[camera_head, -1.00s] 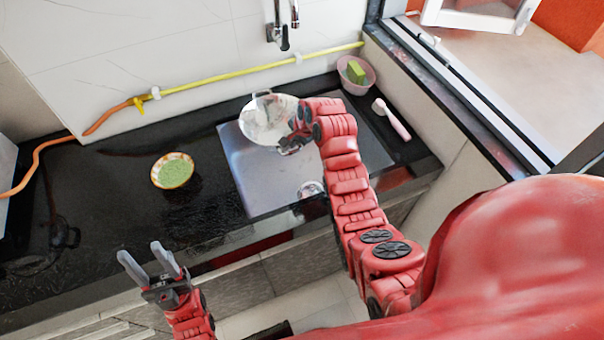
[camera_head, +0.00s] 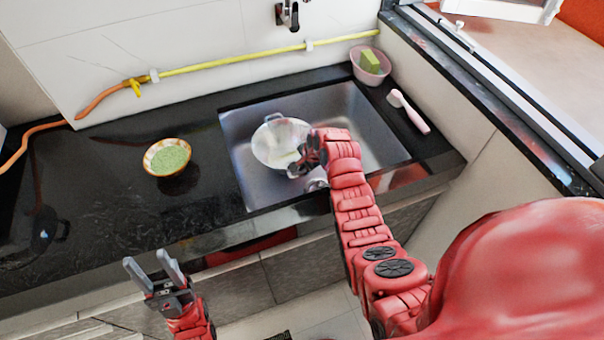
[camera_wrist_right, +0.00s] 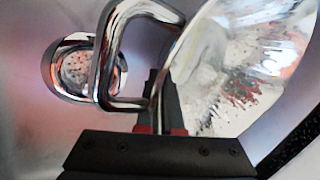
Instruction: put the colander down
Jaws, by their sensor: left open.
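The silver colander (camera_head: 275,143) is inside the metal sink basin (camera_head: 237,160), toward its left side. I cannot tell whether it touches the sink floor. My right gripper (camera_head: 308,160) is at the colander's right side, partly hidden by its own arm. In the right wrist view, the gripper (camera_wrist_right: 160,105) is shut on the colander's rim beside a loop handle (camera_wrist_right: 100,60). The colander's shiny bowl (camera_wrist_right: 235,70) fills the right of that view. My left gripper (camera_head: 152,270) is open and empty in front of the counter's edge.
A bowl of green contents (camera_head: 167,157) stands on the black counter (camera_head: 110,190) left of the sink. A pink bowl with a green sponge (camera_head: 370,65) and a pink-handled brush (camera_head: 410,112) are at the right. The drain (camera_wrist_right: 85,68) shows beside the colander.

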